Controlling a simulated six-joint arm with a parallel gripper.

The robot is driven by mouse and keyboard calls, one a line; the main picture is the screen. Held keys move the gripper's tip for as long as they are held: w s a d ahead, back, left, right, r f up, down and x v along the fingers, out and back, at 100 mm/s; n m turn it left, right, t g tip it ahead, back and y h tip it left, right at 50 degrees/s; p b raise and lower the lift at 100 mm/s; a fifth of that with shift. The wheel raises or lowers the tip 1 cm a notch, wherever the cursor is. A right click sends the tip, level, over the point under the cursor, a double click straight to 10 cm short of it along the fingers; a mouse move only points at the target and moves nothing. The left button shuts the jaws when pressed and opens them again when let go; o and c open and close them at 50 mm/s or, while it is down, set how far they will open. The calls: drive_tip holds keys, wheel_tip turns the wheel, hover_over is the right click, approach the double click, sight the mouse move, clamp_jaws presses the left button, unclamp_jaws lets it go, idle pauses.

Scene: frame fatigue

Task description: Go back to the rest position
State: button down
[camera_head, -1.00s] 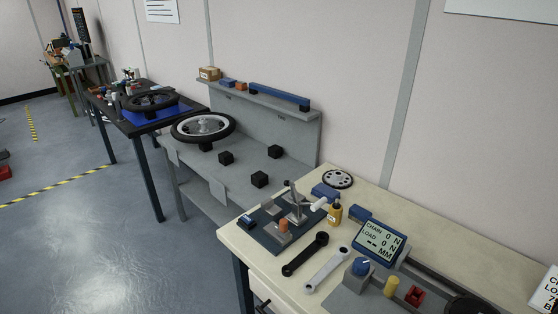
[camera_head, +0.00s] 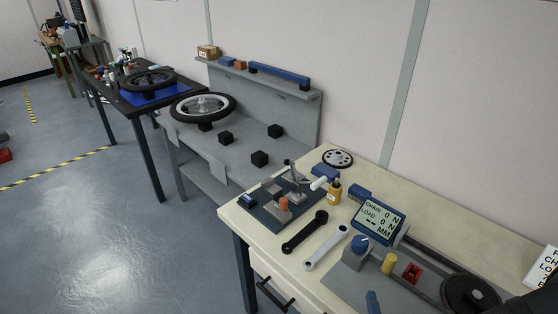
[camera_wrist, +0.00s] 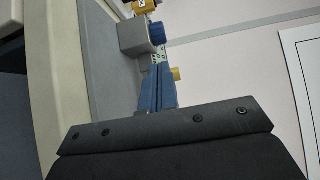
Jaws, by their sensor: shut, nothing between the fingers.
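My gripper (camera_wrist: 159,72) shows in the wrist view, with its blue fingers together and nothing held between them. Beyond the fingertips are a grey block (camera_wrist: 123,40) with a blue knob (camera_wrist: 157,33) and a yellow piece (camera_wrist: 176,73). I cannot tell how far the fingers are from these.
The cream bench (camera_head: 258,235) holds a display (camera_head: 379,221), two crank arms (camera_head: 305,232), a blue-knobbed block (camera_head: 357,252), a red part (camera_head: 412,272) and a black wheel (camera_head: 470,292). A grey bench (camera_head: 200,150) stands beyond. Open floor (camera_head: 80,240) lies left.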

drive_tip(key=w+d, duration=0.2)
drive_tip(key=w, duration=0.1)
drive_tip(key=w+d, duration=0.2)
drive_tip(key=shift+w, duration=0.2)
drive_tip(key=shift+s+a, duration=0.2)
drive_tip(key=shift+s, duration=0.3)
drive_tip(key=shift+s+a, duration=0.2)
drive_tip(key=shift+s, duration=0.3)
drive_tip(key=s, duration=0.2)
drive_tip(key=s+a, duration=0.1)
drive_tip(key=s, duration=0.1)
drive_tip(key=shift+s+a, duration=0.1)
drive_tip(key=shift+s, duration=0.25)
drive_tip(key=s, duration=0.9)
drive_tip(key=shift+s+a, duration=0.15)
drive_tip(key=shift+a, duration=0.05)
